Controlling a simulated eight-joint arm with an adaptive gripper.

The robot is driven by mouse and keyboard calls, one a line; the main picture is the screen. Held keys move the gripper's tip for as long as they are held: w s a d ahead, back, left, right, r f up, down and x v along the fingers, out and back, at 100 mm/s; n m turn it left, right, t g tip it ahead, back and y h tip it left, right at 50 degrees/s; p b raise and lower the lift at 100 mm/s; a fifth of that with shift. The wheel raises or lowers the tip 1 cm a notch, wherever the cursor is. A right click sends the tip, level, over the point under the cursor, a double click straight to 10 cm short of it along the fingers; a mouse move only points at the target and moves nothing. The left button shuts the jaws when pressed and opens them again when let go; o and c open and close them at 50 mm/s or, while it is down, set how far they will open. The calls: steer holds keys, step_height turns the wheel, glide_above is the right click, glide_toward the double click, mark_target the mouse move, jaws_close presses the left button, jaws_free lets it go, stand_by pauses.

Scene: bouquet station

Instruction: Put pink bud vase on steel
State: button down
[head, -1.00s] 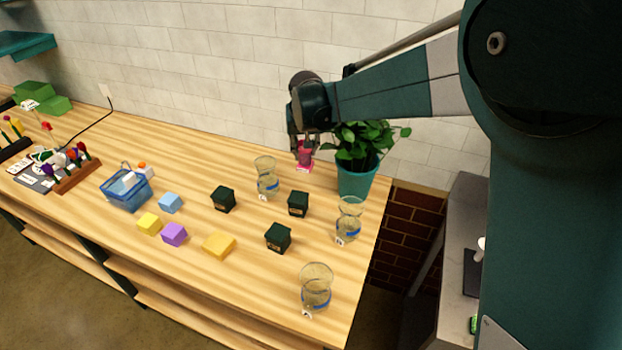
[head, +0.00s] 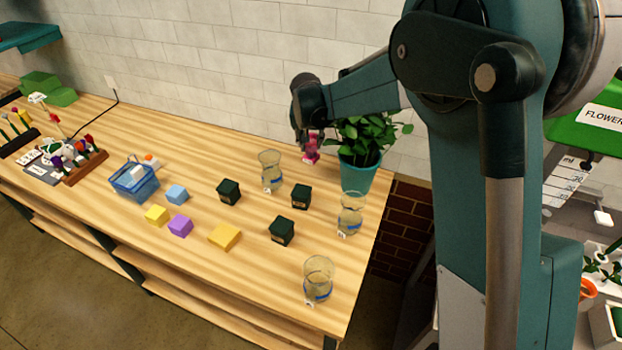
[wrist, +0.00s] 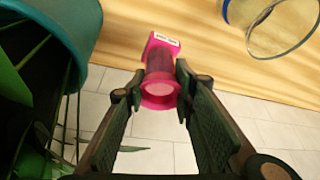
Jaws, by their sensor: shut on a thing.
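The pink bud vase (head: 311,153) is in my gripper (head: 304,137) near the back edge of the wooden bench, left of the potted plant. In the wrist view the gripper (wrist: 180,82) has its fingers on both sides of the vase (wrist: 158,78), shut on it. The vase's square base with a white label points away from the wrist. It looks raised a little above the bench, though the gap is hard to judge. A grey surface (head: 562,192) at the right, partly hidden by my arm, may be the steel; I cannot tell for sure.
The plant in a teal pot (head: 357,178) stands close to my gripper. Glass vases (head: 270,172), dark green cubes (head: 229,191) and coloured blocks (head: 180,226) stand on the bench (head: 265,285). A blue basket (head: 134,182) is farther left. A tiled wall (head: 230,60) is behind.

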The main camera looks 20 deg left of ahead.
mark_target(310, 156)
steer(key=shift+f, duration=0.1)
steer(key=shift+f, duration=2.4)
steer(key=shift+f, duration=2.3)
steer(key=shift+f, duration=0.2)
steer(key=c, duration=1.9)
jaws_free()
steer(key=shift+c, duration=0.2)
steer(key=shift+r, duration=0.15)
steer(key=shift+v, duration=3.75)
